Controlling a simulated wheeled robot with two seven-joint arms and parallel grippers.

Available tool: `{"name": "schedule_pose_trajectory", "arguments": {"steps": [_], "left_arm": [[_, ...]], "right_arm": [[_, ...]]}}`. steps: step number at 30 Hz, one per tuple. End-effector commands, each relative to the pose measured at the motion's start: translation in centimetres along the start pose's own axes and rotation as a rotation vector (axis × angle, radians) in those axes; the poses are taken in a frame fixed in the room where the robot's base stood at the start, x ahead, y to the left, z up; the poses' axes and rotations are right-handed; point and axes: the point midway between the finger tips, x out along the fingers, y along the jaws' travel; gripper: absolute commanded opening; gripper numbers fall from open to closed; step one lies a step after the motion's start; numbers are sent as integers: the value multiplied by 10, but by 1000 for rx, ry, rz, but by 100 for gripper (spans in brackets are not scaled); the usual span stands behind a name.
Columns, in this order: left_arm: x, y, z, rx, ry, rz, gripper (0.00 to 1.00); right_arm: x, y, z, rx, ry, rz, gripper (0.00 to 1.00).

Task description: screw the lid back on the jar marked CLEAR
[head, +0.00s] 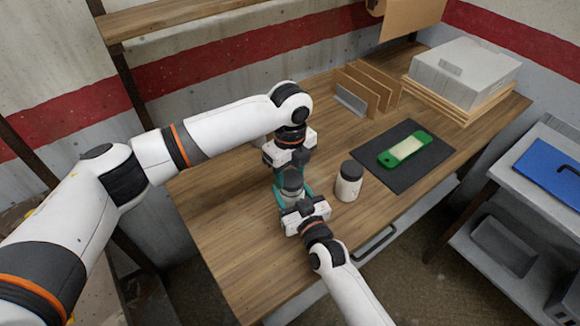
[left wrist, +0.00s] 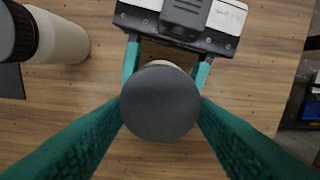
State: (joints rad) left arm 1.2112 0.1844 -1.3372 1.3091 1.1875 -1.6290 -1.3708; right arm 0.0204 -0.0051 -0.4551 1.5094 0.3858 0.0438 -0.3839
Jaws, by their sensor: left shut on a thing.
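A dark grey round lid (left wrist: 160,103) sits between the teal fingers of my left gripper (left wrist: 161,104), which is shut on its sides from above. The lid covers most of a pale jar (left wrist: 163,64), of which only a thin strip shows in the left wrist view. In the head view the lid (head: 291,177) is over the jar; I cannot tell whether it is seated or threaded. My right gripper (head: 291,197) reaches in from the front, low on the table, its teal fingers on both sides of the jar body. No marking on this jar is readable.
A second white jar with a dark lid (head: 349,180) stands just to the right. Beyond it lie a dark mat (head: 402,180) with a green device (head: 405,149), cardboard dividers (head: 368,88) and a grey box (head: 466,72). The table's left front (head: 225,240) is clear.

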Motion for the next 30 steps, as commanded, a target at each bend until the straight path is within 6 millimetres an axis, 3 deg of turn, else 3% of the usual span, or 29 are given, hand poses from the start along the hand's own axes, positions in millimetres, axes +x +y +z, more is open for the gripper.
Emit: {"name": "schedule_pose_trajectory", "arguments": {"steps": [30], "left_arm": [[11, 0, 0, 0, 0, 0, 30]], "right_arm": [[0, 0, 0, -1, -1, 0, 15]]}}
